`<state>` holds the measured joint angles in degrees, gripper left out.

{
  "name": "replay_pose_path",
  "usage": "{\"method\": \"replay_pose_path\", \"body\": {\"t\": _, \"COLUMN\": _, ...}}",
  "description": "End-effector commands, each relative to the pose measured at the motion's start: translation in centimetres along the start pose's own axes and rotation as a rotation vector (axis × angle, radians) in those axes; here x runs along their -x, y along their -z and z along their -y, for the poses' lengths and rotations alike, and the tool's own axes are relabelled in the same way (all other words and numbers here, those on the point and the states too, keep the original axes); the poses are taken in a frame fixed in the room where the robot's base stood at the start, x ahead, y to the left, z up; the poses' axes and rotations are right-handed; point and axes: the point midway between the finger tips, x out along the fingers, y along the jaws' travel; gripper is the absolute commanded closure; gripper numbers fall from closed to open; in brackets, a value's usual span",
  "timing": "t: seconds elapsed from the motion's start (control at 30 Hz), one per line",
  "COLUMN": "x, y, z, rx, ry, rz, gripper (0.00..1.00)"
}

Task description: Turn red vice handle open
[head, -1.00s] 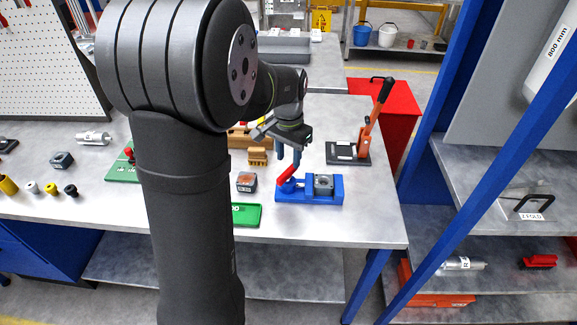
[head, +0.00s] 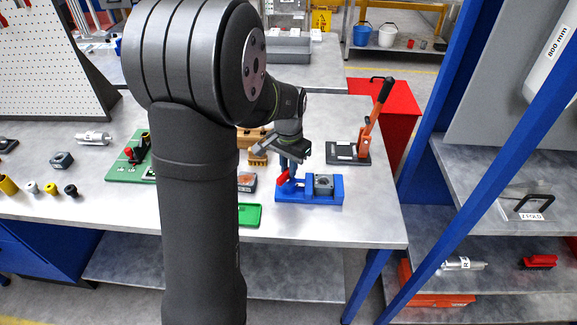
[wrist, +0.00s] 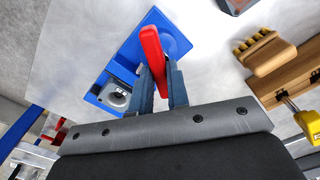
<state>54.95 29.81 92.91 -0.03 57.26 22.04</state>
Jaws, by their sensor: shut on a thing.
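The blue vice (head: 322,190) stands on the grey bench near its front right; it also shows in the wrist view (wrist: 172,38). A round metal part (wrist: 116,96) sits between its jaws. The red handle (wrist: 153,52) is at the vice's left end in the head view, where its red part (head: 283,179) is partly hidden by the fingers. My gripper (head: 287,170) is over that end, pointing down. In the wrist view, its two fingers (wrist: 160,82) are shut on the red handle, one on each side.
A wooden brush (head: 257,158) is behind. An orange-handled lever press (head: 366,140) stands behind right. The bench right of the vice is clear.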

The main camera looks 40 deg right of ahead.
Motion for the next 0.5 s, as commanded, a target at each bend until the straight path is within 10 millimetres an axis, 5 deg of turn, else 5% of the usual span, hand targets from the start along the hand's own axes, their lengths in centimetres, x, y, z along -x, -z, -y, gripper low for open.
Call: {"method": "replay_pose_path", "body": {"t": 0.5, "x": 0.05, "y": 0.0, "z": 0.14, "rx": 0.225, "ry": 0.001, "rz": 0.0, "gripper": 1.0}}
